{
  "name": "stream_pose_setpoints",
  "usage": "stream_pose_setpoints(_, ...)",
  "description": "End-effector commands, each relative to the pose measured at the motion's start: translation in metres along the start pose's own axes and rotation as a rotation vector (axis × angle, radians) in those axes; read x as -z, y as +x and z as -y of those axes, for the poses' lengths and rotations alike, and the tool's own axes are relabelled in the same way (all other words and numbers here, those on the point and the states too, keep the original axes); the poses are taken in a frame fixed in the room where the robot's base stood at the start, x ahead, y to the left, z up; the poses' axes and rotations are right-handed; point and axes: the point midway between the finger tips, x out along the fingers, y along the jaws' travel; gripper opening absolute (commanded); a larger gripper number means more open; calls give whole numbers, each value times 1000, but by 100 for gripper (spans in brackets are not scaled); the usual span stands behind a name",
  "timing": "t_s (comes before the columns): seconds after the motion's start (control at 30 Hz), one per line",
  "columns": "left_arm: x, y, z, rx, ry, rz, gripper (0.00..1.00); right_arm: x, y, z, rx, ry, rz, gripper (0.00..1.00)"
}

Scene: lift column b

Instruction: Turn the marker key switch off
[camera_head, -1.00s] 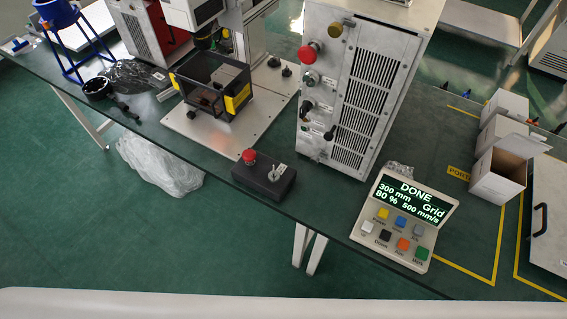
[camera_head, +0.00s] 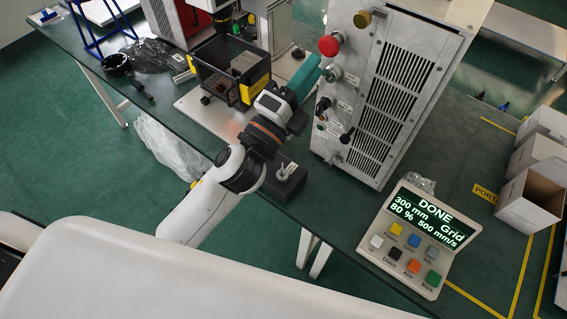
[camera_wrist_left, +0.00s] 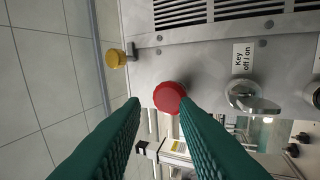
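The marker key switch (camera_head: 332,74) is a round silver switch on the grey front panel of the cabinet, just below a red mushroom button (camera_head: 329,45). In the left wrist view the key switch (camera_wrist_left: 243,95) sits right of the red button (camera_wrist_left: 170,97), beside a "Key off / on" label (camera_wrist_left: 242,58). A silver key bow sticks out of it. My left gripper (camera_head: 311,72) is close to the panel, left of the switch. In the wrist view its teal fingers (camera_wrist_left: 160,108) are apart and empty, with the red button beyond the gap. My right gripper is not in view.
A brass knob (camera_head: 362,18) and more switches (camera_head: 323,103) share the panel. A dark glazed box (camera_head: 232,66) stands left of my gripper. A black control box (camera_head: 285,180) lies below my arm. A display pendant (camera_head: 418,240) reading DONE lies at lower right.

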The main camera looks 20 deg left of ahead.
Motion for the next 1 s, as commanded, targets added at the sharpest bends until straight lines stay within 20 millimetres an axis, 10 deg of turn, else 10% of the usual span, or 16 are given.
stream_pose_setpoints(0.2, -101, 9, -55, -455, 636, 447, 27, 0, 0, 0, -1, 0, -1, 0)
stream_pose_setpoints(0.4, -173, -31, -27, -892, 1233, 886, 27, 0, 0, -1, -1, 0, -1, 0)
stream_pose_setpoints(0.57, -173, -66, 37, -1221, 1646, 1294, 27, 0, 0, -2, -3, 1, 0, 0)
stream_pose_setpoints(0.73, -110, -85, 103, -1504, 1933, 1833, 27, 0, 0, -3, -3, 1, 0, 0)
stream_pose_setpoints(0.77, -94, -85, 111, 1527, -1945, -1921, 27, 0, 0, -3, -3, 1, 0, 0)
stream_pose_setpoints(1.0, 5, -85, 128, 1223, -1438, -1900, 27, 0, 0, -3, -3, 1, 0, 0)
